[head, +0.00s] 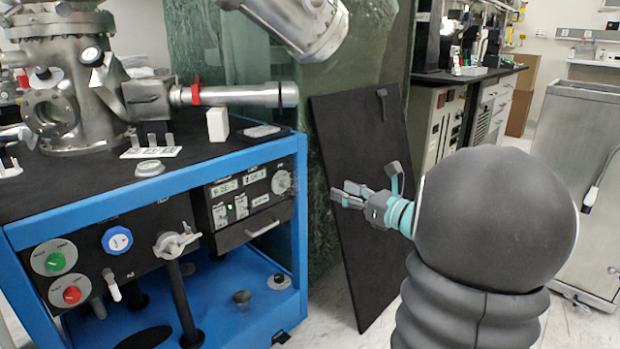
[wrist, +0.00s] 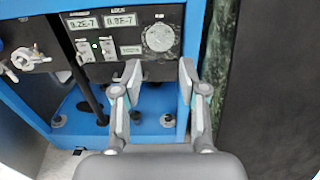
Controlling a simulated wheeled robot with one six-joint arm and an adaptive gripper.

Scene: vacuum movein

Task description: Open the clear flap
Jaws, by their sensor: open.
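I cannot make out a clear flap for certain in either view. A dark control box (head: 245,208) with small displays, switches and a round dial is set in the right front of the blue-framed bench (head: 150,186). A silver bar handle (head: 262,229) is on its lower front. In the wrist view the control box (wrist: 100,62) is beyond my fingers, with its dial (wrist: 159,37) above the gap. My gripper (head: 347,194) is open and empty, right of the bench and apart from it, its fingers pointing left. The wrist view shows both fingertips (wrist: 160,76) spread.
A tall dark panel (head: 345,130) with a small handle leans behind my gripper. A green stone-like block (head: 310,82) stands behind the bench. A steel vacuum chamber (head: 55,70) and a pipe with a red ring (head: 235,95) are above the benchtop. Floor shows at lower right.

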